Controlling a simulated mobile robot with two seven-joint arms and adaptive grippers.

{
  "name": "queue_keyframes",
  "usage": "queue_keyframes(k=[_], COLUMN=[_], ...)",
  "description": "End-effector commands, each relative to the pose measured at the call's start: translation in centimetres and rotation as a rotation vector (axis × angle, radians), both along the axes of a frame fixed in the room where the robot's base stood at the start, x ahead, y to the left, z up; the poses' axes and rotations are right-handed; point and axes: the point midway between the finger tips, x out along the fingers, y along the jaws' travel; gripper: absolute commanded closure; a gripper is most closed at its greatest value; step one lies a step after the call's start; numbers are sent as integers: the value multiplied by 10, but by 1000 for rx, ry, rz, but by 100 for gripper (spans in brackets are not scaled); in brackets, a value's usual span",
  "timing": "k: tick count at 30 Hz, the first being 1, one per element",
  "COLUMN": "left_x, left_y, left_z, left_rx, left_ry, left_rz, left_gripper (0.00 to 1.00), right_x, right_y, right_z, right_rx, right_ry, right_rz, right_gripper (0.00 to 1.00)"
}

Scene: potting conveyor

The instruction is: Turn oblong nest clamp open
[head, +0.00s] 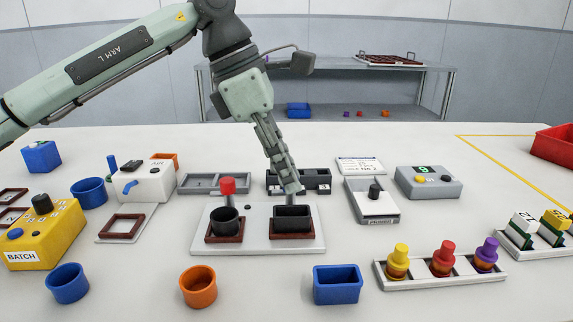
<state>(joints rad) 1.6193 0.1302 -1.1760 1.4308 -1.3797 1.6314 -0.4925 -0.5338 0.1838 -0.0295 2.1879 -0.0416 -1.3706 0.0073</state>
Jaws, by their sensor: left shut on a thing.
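A white nest plate (258,243) lies in the middle of the table. Its left nest holds a dark round pot (224,219), with a red-knobbed clamp (228,187) standing behind it. Its right, oblong nest (292,236) has a brown rim and holds a dark oblong pot (292,214). My left gripper (292,187) points down just behind the oblong pot and is shut on the oblong nest clamp. The fingers hide the clamp's knob, so its turn angle cannot be told. My right gripper is not in view.
A dark twin holder (318,180) stands close behind the gripper. A primer box (372,200) stands to the right. Blue (337,284) and orange (198,286) pots stand in front, near a tray of coloured plugs (460,277). Bare table lies between them.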

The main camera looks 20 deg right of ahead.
Motion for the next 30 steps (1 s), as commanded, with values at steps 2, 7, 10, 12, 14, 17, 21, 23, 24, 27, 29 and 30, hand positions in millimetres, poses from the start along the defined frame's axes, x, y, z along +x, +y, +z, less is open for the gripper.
queue_keyframes(k=[2,7,10,12,14,17,21,23,24,27,29,30], left_x=[1,1,1,1,1,1,1,0,0,0,0,1], left_y=[0,0,0,0,0,0,0,0,0,0,0,1], left_z=[1,0,0,0,0,0,0,0,0,0,1,2], left_rx=[0,0,0,0,0,-1,0,0,0,0,0,0], left_ry=[-1,-1,-1,-1,-1,-2,-1,-1,-1,-1,-1,-1], left_rz=[-10,-19,-19,-19,-19,-18,-18,-18,-18,-18,-18,-18], left_gripper=[100,100,100,100,100,74,59,59,59,59,59,59], right_x=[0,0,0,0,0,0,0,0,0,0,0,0], right_y=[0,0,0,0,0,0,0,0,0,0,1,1], right_z=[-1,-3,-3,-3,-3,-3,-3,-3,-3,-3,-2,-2], right_rx=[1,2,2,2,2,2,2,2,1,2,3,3], right_ry=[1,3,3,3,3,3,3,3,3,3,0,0], right_rz=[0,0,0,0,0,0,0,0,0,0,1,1], right_gripper=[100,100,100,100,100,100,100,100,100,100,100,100])
